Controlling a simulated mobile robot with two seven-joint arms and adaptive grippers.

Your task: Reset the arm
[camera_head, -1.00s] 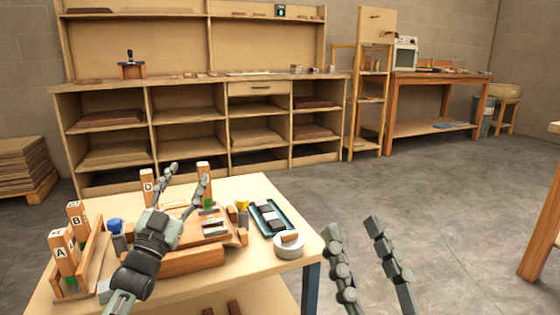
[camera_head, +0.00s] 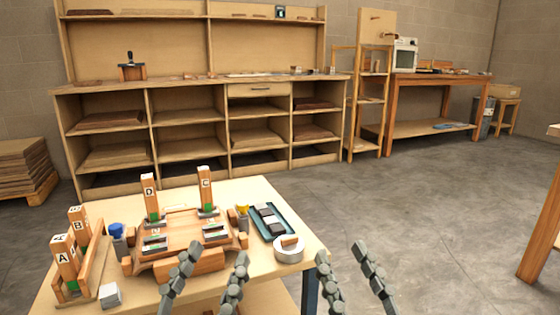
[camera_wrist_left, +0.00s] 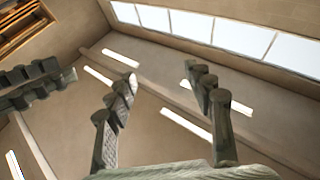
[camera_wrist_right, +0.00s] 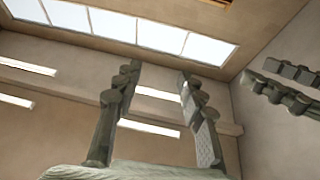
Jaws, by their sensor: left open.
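My left gripper (camera_head: 208,270) is open and empty in front of the near edge of the work table, in the head view. In the left wrist view my left gripper (camera_wrist_left: 165,112) has its fingers apart with nothing between them, facing the ceiling windows. My right gripper (camera_head: 345,272) is open and empty to the right of the table corner. In the right wrist view my right gripper (camera_wrist_right: 158,95) also has its fingers apart with nothing between. The wooden fixture (camera_head: 178,235) on the table carries upright blocks D (camera_head: 150,200) and C (camera_head: 206,192).
Blocks A (camera_head: 65,262) and B (camera_head: 78,232) stand in a wooden rack at the table's left. A blue-capped bottle (camera_head: 117,238), a blue tray (camera_head: 270,222) and a round white container (camera_head: 289,249) are on the table (camera_head: 262,190). Open floor (camera_head: 420,210) lies to the right.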

